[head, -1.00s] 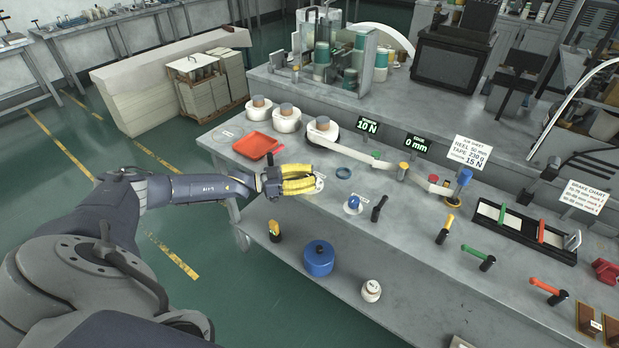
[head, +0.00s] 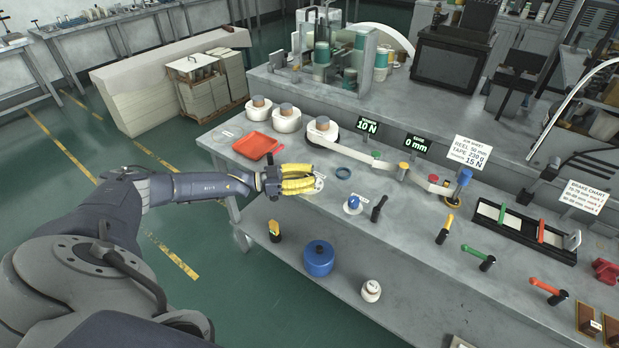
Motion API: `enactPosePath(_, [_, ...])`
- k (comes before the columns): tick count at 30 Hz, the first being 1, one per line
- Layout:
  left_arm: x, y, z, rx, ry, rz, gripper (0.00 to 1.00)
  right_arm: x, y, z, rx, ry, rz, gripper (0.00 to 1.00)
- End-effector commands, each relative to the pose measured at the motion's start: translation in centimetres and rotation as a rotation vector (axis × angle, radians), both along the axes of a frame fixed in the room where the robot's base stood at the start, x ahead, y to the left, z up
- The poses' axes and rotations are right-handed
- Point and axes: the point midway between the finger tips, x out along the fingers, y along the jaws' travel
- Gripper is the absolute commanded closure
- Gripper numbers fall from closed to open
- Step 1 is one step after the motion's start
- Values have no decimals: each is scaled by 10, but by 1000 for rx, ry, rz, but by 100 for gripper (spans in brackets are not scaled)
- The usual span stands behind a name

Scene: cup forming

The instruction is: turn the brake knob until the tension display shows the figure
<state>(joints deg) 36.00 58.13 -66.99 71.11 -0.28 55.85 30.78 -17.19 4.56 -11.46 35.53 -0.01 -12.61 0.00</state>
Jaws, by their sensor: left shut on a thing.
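My left gripper (head: 299,180), with yellow fingers, is at the front edge of the grey bench. It is shut on the brake knob, which the fingers hide. Part of a white dial plate (head: 320,184) shows just right of the fingertips. The tension display (head: 367,126) reads 10 N in green. The job sheet (head: 474,153) behind the bench gives 15 N on its last line. The brake chart (head: 583,196) stands at the right, its small print hard to read. My right gripper is not in view.
A blue knob on a white plate (head: 353,203) and a black-handled tool (head: 378,208) are right of my gripper. A red tray (head: 256,146) and white reels (head: 286,118) are behind it. A second display (head: 416,145) reads 0 mm. A blue pot (head: 319,258) stands on the lower shelf.

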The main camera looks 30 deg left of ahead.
Motion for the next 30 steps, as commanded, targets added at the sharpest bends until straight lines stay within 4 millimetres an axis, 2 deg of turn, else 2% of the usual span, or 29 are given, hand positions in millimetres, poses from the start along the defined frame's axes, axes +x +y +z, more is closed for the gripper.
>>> enactPosePath(4, [0,0,1,-2,-2,-1,99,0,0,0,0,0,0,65])
enactPosePath(5, [1,0,1,-2,-2,-1,67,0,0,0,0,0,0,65])
enactPosePath(11, [0,0,1,-2,-1,0,44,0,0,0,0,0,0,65])
enactPosePath(22, [-5,6,0,-1,1,1,44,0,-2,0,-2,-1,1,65])
enactPosePath(30, [-32,39,0,1,2,2,44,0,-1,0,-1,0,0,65])
